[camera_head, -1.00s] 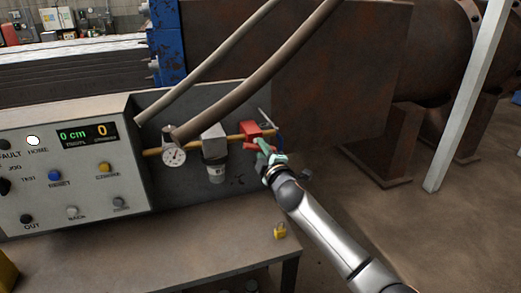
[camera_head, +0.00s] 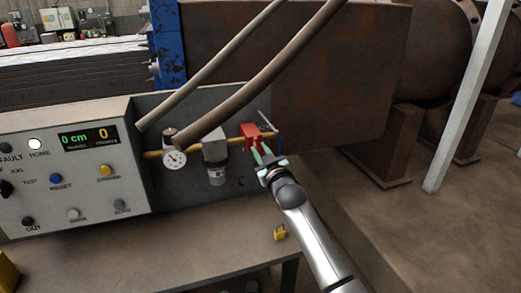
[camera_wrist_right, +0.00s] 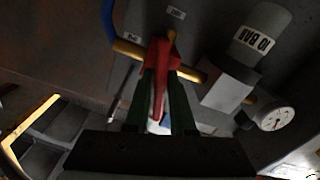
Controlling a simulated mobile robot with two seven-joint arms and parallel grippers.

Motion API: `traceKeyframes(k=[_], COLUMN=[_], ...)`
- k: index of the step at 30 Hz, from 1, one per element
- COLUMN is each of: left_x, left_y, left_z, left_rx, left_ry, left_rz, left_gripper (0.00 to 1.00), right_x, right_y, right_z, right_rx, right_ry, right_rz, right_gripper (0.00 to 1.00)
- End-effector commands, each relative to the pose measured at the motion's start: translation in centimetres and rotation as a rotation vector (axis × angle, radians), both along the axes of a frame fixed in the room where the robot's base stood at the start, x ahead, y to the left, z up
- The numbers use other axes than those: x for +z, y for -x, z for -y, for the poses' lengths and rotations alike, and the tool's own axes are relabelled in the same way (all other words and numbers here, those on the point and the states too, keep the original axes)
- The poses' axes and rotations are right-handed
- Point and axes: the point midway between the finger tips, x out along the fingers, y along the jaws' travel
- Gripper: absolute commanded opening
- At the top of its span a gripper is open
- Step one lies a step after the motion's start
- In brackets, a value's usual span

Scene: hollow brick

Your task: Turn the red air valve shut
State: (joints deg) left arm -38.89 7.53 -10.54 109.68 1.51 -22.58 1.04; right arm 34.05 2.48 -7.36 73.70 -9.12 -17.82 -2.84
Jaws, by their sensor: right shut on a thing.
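The red air valve (camera_head: 251,131) sits on the yellow pipe at the right end of the grey panel. It also shows in the right wrist view (camera_wrist_right: 160,55), with its red handle pointing toward my gripper. My right gripper (camera_head: 259,154) reaches the valve from the front right. In the right wrist view its green fingers (camera_wrist_right: 166,88) lie on both sides of the red handle and are shut on it. The fingertips partly hide the handle. My left gripper is not in view.
A pressure gauge (camera_head: 174,158) and a grey filter unit (camera_head: 215,155) sit left of the valve. Two hoses cross above. A control box (camera_head: 75,165) stands at left. A yellow padlock (camera_head: 279,232) lies on the bench near its right edge.

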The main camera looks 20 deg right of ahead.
Motion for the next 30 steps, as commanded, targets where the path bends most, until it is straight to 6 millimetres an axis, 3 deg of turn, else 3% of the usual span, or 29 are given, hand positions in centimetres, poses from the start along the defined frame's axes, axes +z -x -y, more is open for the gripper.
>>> traceKeyframes(k=[12,30], left_x=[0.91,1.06], left_y=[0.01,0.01], left_z=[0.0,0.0], left_rx=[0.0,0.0], left_ry=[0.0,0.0], left_rz=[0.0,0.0], left_gripper=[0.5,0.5], right_x=[-0.04,-0.09], right_y=[0.01,0.01], right_z=[-0.02,0.0], right_rx=[-0.001,-0.001], right_ry=[-0.26,-0.327], right_rz=[-0.011,-0.013], right_gripper=[0.0,0.0])
